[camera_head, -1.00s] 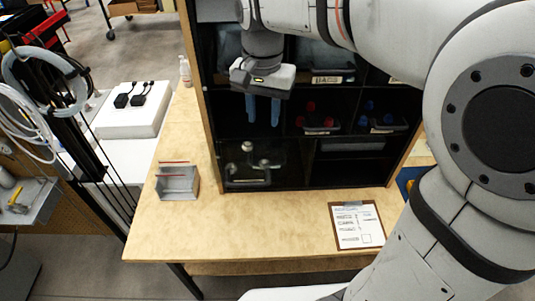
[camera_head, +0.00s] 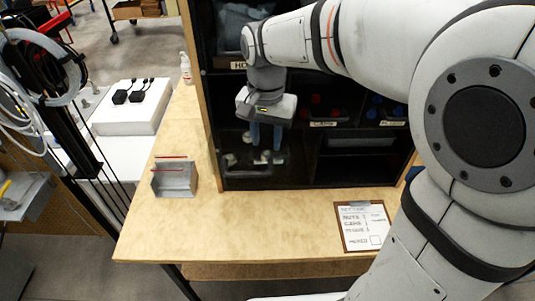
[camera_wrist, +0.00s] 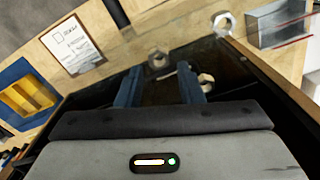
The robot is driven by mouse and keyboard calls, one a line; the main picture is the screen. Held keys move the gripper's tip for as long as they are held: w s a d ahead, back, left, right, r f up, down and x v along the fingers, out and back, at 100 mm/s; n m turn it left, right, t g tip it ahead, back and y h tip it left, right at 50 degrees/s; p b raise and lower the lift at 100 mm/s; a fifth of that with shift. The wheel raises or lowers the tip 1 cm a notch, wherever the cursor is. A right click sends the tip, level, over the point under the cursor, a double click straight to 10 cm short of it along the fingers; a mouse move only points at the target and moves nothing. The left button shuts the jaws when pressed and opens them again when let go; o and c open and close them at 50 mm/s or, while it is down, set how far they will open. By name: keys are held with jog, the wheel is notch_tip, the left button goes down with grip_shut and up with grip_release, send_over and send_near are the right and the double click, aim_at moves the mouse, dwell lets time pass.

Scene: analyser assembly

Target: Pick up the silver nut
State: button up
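Silver nuts lie in the dark lower-left compartment of the shelf. In the wrist view one nut (camera_wrist: 158,58) sits just beyond and between my fingertips, in shade. In the head view a nut (camera_head: 230,160) shows small and dim left of my fingers. My gripper (camera_head: 266,148) points down at this compartment, its blue fingers apart and nothing visible held between them. The fingers also show in the wrist view (camera_wrist: 160,70).
The black shelf (camera_head: 312,167) has dividers close around my gripper, with red and blue caps in compartments to the right. The table's front middle is clear.

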notch_tip(320, 180, down, 4)
jog(key=shift+s+r, duration=0.1)
jog(key=shift+r, duration=0.1)
grip_shut()
